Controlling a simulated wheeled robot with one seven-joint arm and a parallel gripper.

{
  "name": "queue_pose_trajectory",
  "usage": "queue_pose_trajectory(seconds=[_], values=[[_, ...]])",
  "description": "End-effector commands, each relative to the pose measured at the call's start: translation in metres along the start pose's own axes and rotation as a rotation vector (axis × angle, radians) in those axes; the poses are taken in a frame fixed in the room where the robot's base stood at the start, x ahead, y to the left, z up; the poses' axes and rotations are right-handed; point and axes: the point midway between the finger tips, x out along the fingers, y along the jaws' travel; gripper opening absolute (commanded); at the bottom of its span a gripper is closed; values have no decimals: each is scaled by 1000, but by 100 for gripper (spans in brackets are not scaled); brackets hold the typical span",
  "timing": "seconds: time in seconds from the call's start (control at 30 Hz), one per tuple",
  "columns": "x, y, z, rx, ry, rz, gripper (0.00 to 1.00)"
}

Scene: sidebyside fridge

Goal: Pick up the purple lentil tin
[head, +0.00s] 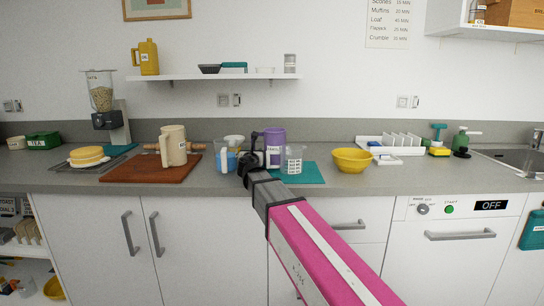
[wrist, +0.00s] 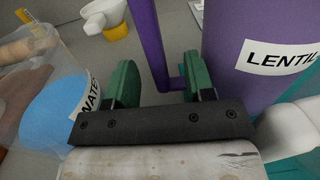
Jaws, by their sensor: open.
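The purple lentil tin (head: 274,143) stands upright on the counter near a teal mat. In the wrist view the tin (wrist: 235,55) fills the upper right, with a white label reading "LENTIL" and a purple handle (wrist: 151,45) on its left side. My gripper (wrist: 155,85) is open, with one green finger on each side of the handle's lower part. I cannot tell whether either finger touches it. In the head view my gripper (head: 255,163) is at the tin's left, partly hidden behind my arm.
A clear jug of blue water (wrist: 50,110) is close on the gripper's left. A clear labelled container (head: 294,158) is close on the tin's right. A yellow bowl (head: 352,159) stands farther right. A cream jug (head: 173,146) stands on a wooden board (head: 140,172) at left.

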Motion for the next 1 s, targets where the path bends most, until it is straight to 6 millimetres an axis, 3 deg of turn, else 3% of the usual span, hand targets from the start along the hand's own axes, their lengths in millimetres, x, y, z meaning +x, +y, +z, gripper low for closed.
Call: queue_pose_trajectory(seconds=[0.4, 0.67, 0.8, 0.83, 1.0], values=[[49, 5, -3, 1, 0, -1, 49], [50, 4, -3, 1, 0, 0, 49], [50, 4, -3, 1, 0, 0, 7], [50, 4, -3, 1, 0, 0, 0], [50, 4, -3, -2, -1, 0, 0]])
